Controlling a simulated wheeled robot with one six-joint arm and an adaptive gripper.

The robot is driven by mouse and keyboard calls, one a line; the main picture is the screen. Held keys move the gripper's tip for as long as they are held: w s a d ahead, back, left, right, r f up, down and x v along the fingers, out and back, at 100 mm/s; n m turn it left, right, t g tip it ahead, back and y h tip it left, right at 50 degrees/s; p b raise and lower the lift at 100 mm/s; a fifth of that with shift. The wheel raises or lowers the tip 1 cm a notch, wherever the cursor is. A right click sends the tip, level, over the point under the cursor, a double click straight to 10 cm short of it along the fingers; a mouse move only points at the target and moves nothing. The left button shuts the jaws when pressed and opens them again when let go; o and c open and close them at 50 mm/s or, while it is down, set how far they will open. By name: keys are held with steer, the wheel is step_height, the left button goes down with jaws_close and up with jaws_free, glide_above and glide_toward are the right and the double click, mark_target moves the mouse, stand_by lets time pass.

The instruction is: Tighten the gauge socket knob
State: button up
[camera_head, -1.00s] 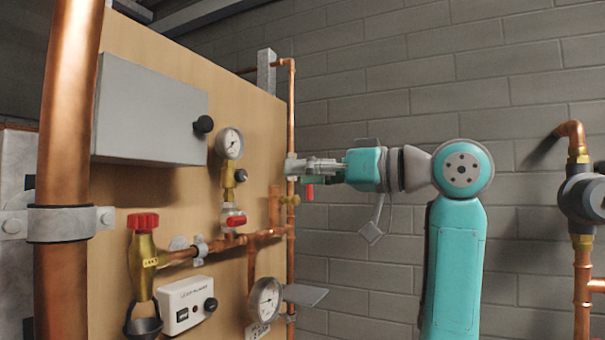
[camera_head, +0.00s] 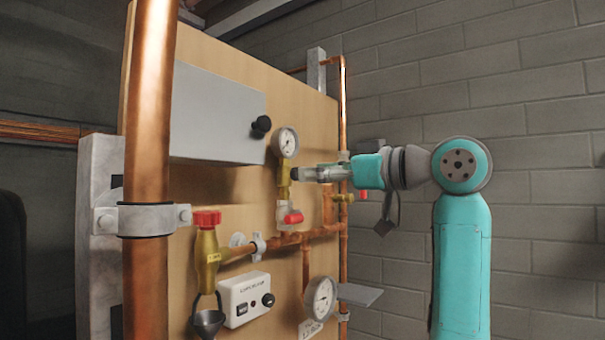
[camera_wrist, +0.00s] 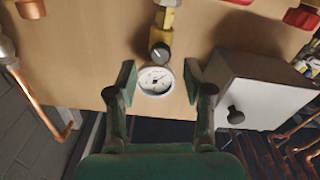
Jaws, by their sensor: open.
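The gauge socket knob is a small black knob (camera_wrist: 160,52) on a brass fitting (camera_wrist: 164,20) beside a round white-faced gauge (camera_wrist: 155,80). In the head view the gauge (camera_head: 286,143) sits atop its brass stem, and the dark knob (camera_head: 295,174) shows just left of my gripper's tip. My gripper (camera_wrist: 159,76) is open and empty. In the wrist view its two fingers stand on either side of the gauge, with the knob just beyond their tips, roughly centred. In the head view my gripper (camera_head: 308,174) points left at the knob. I cannot tell whether it touches.
A grey box (camera_head: 215,115) with a black knob is on the board left of the gauge. A red-handled valve (camera_head: 292,217) is below. A lower gauge (camera_head: 320,298), a white control box (camera_head: 246,299) and copper pipes (camera_head: 150,120) surround it. A brick wall is behind.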

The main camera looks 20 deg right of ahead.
mark_target(296, 174)
steer(key=shift+x, duration=2)
jaws_close()
